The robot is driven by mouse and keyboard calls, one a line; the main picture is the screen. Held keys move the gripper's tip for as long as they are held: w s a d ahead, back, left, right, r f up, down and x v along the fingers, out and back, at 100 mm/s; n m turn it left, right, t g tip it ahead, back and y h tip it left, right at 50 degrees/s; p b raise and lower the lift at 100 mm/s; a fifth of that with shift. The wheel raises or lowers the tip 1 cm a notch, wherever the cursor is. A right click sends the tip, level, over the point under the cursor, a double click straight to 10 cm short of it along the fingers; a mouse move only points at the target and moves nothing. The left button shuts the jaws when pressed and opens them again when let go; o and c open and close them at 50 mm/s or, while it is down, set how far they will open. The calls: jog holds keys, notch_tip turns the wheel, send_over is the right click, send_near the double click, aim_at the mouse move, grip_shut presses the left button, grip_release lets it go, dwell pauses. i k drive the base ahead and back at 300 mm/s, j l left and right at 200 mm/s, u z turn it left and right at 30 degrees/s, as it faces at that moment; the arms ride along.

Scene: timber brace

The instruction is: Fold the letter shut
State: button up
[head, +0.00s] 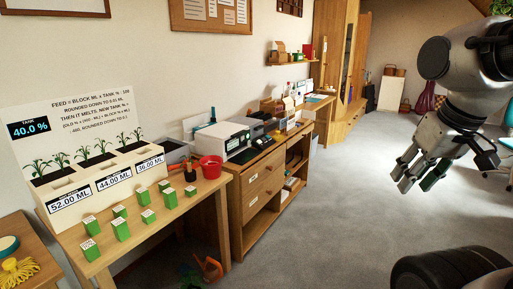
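I cannot make out a letter in the head view. My gripper (416,178) hangs at the right, in front of the grey carpet. Its fingers point down and to the left and stand apart, with nothing seen between them. It is well away from the tables along the left wall.
A wooden table (222,215) at left bears a white planter display, several green blocks (121,229) and a red pot (211,167). A wooden cabinet (262,180) with small machines on top adjoins it. An orange-handled item (211,268) lies low by the table. The middle carpet (325,200) is clear.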

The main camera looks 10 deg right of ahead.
aim_at(306, 114)
jog(key=i+l+z, duration=0.6)
jog(key=z, duration=0.2)
jog(key=i+z, duration=0.55)
jog(key=i, duration=1.4)
jog(key=i+u, duration=0.15)
jog(key=i, duration=0.3)
jog(key=i+l+u, duration=0.1)
jog(key=i, duration=0.35)
jog(key=i+l+u, duration=0.15)
jog(key=i, duration=0.3)
jog(key=i+l+u, duration=0.1)
jog(key=i, duration=0.35)
jog(key=i+l+u, duration=0.2)
jog(key=u, duration=0.2)
jog(key=i+l+u, duration=0.3)
jog(key=u, duration=0.15)
jog(key=i+l+u, duration=0.5)
jog(key=l+u, duration=0.3)
jog(key=i+l+u, duration=0.1)
jog(key=l+u, duration=0.8)
jog(key=l, duration=0.35)
jog(key=l+u, duration=0.5)
jog(key=l, duration=0.3)
jog(key=i+l+u, duration=0.25)
jog(key=i+l, duration=0.2)
jog(key=i, duration=0.35)
jog(key=i+l+u, duration=0.25)
jog(key=i+l, duration=0.35)
jog(key=i, duration=0.15)
